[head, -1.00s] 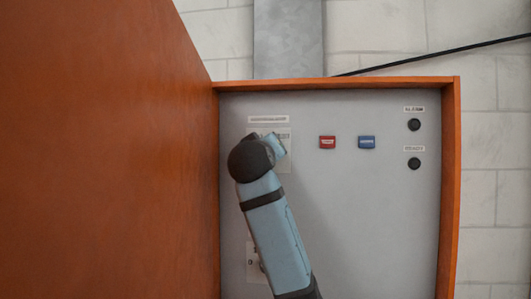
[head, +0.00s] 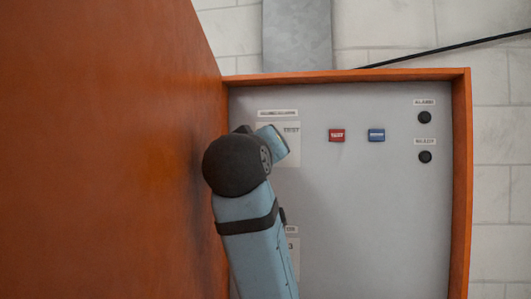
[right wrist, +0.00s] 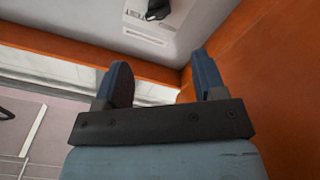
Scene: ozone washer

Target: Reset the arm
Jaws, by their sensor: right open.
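My right arm reaches up in front of an orange-framed grey control panel (head: 350,220) in the head view. Its wrist joint covers part of the panel's left side, and the gripper's fingers are hidden there. In the right wrist view my right gripper (right wrist: 160,85) is open, with its two dark fingers apart and nothing between them. Beyond the fingers is the grey panel face with a dark knob (right wrist: 157,9) on a light plate. My left gripper is in neither view.
A large orange door or side panel (head: 100,150) stands close on the left of my arm. The panel carries a red button (head: 336,135), a blue button (head: 376,135) and two black round fittings (head: 424,117) labelled alarm and ready. The panel's right half is free in front.

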